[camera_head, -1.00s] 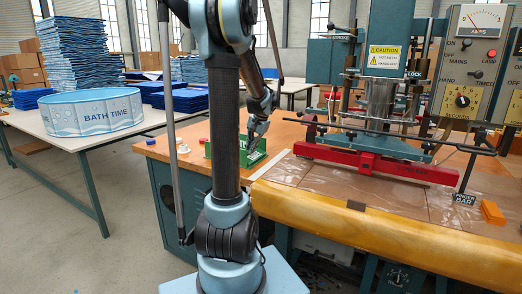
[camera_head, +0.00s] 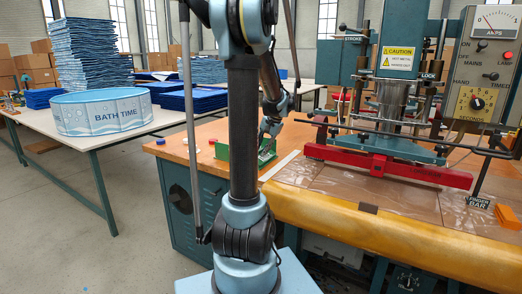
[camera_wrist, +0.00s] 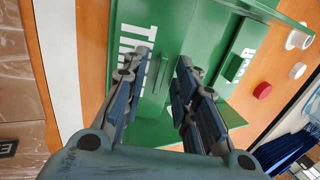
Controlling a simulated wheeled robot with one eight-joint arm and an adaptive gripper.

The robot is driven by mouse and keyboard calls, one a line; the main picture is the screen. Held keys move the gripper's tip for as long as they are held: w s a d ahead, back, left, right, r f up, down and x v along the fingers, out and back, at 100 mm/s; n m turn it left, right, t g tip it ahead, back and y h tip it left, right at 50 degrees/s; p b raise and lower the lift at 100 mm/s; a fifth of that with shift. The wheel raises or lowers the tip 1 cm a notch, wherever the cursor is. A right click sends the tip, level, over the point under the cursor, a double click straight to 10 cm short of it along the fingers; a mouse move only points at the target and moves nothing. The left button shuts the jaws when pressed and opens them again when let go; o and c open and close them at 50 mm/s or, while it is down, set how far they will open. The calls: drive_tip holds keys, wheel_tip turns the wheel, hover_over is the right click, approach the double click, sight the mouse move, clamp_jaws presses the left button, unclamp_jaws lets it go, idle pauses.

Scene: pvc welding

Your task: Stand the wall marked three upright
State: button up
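A green panel with white lettering that starts with a T (camera_wrist: 130,45) lies below my gripper in the wrist view; the fingers hide part of the word, so I cannot read it in full. A small green upright piece (camera_wrist: 163,76) shows between the fingers. Another green panel with white letters, possibly FOUR (camera_wrist: 243,62), is to the right. My gripper (camera_wrist: 163,62) is open, its two fingers apart over the green parts; contact is not clear. In the head view the green parts (camera_head: 222,151) sit on the wooden bench beneath my gripper (camera_head: 268,132), partly behind my arm.
A red cap (camera_wrist: 262,90) and white round pieces (camera_wrist: 298,70) lie beside the green parts. A pale strip (camera_wrist: 62,70) runs along the other side. The welding press with its red bar (camera_head: 385,163) stands right. A blue pool (camera_head: 100,112) is on the left table.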

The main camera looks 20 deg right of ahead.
drive_tip(key=shift+r, duration=0.1)
drive_tip(key=v, duration=1.1)
drive_tip(key=shift+r, duration=0.35)
drive_tip(key=shift+s, duration=0.1)
